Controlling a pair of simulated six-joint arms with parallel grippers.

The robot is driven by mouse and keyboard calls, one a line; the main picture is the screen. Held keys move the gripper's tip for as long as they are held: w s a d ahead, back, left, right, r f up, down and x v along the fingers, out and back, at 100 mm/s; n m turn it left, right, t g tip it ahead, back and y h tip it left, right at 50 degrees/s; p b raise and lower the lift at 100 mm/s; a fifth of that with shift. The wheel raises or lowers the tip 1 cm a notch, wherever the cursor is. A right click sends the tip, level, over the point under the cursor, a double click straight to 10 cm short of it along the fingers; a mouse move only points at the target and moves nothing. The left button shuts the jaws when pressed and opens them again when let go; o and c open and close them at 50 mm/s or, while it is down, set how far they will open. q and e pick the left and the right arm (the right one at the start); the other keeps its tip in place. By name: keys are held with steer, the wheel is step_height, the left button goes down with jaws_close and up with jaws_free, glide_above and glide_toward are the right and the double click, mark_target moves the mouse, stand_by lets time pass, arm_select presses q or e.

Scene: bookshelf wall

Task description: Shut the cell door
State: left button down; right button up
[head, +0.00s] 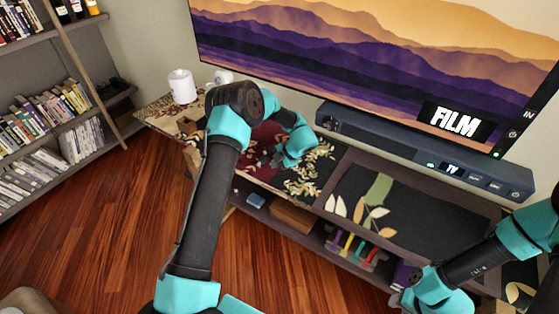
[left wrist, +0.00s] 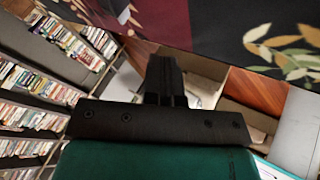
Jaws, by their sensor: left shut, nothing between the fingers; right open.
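I cannot clearly make out the cell door in either view. The cabinet (head: 329,190) under the screen has open cells along its front, and a small piece of wood (head: 192,160) stands out at its left end.
Colourful upright items (head: 350,246) fill a lower cell. A bookshelf (head: 60,115) stands left; the wood floor (head: 110,215) between is clear.

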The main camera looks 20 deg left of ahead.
mark_target(263, 161)
arm_select(q)
steer(key=x, duration=0.4)
steer(key=shift+a+f, duration=0.25)
steer(key=shift+f, duration=0.05)
steer(key=a, duration=0.1)
steer(key=w+a, duration=0.1)
steer(key=a, duration=0.1)
steer(key=shift+w+f, duration=0.1)
steer(key=shift+f, duration=0.05)
steer(key=shift+w+a, duration=0.2)
steer(key=shift+a, duration=0.25)
